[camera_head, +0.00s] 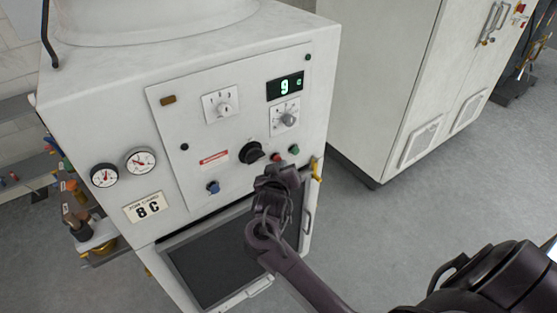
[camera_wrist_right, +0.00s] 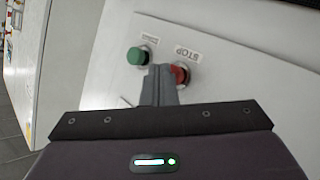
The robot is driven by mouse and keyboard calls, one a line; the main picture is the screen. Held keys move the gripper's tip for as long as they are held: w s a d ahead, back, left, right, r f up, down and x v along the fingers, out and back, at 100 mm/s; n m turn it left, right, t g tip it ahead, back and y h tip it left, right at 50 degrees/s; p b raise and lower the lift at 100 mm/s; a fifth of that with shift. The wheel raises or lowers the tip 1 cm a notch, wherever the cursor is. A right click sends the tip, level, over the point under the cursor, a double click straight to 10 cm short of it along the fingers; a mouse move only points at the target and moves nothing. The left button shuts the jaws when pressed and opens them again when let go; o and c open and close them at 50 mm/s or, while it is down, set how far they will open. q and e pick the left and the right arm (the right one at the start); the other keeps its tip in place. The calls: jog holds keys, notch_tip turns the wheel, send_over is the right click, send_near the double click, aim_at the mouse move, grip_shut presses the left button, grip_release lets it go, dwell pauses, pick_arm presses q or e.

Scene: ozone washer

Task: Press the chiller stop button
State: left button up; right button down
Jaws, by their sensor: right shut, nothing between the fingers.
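The chiller is a white cabinet (camera_head: 105,90) with a control panel (camera_head: 180,110) on its front. The red stop button (camera_head: 279,157) sits low on the panel's right side, just left of a green button (camera_head: 294,149). In the right wrist view, the red button (camera_wrist_right: 180,73) is by a STOP label (camera_wrist_right: 187,53), with the green button (camera_wrist_right: 137,55) to its left. My right gripper (camera_head: 279,170) is shut and empty. Its fingertips (camera_wrist_right: 162,70) overlap the red button's left edge in the wrist view; I cannot tell whether they touch it. My left gripper is out of view.
A yellow handle (camera_head: 317,169) is at the cabinet's right edge. A dark-faced lower door (camera_head: 210,262) is below. A white cabinet (camera_head: 385,80) stands right, with open floor before it.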

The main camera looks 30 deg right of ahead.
jog(key=shift+s+p, duration=0.35)
jog(key=shift+s, duration=0.3)
jog(key=s+p, duration=0.2)
jog(key=s, duration=0.1)
jog(key=s+p, duration=0.1)
jog(key=s, duration=0.1)
jog(key=shift+d, duration=0.25)
dwell(0.5)
